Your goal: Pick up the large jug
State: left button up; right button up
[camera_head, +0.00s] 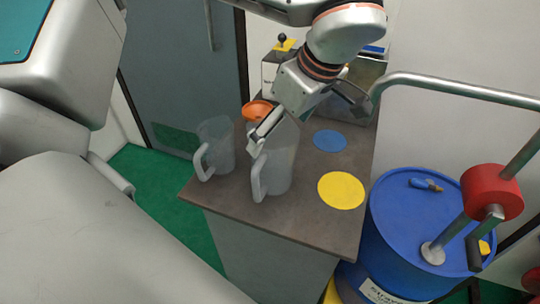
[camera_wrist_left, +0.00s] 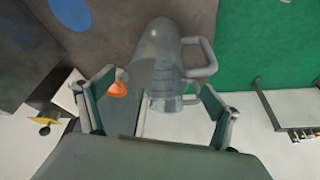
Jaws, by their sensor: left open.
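The large jug (camera_head: 280,168) is grey and see-through. It stands upright on the brown table, handle toward the lower left; in the wrist view it is the nearer, bigger jug (camera_wrist_left: 157,50). A smaller-looking similar jug (camera_head: 217,143) stands left of it; it shows below in the wrist view (camera_wrist_left: 166,100). My left gripper (camera_head: 264,134) is open at the large jug's upper part and covers some of its rim. In the wrist view its fingers (camera_wrist_left: 160,108) are spread wide, with the jugs showing between and above them. I cannot tell whether it touches the jug.
An orange funnel-like thing (camera_head: 257,109) is behind the jugs. A blue disc (camera_head: 330,140) and a yellow disc (camera_head: 341,190) lie on the table (camera_head: 314,222), right of the jugs. A blue drum (camera_head: 400,215) and a metal rail (camera_head: 460,92) with a red cylinder stand at right.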

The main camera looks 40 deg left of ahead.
aim_at(270, 146)
pick_arm(q)
jog(key=x, duration=0.8)
jog(key=shift+w+a, duration=0.2)
jog(key=shift+w, duration=0.1)
jog(key=c, duration=1.2)
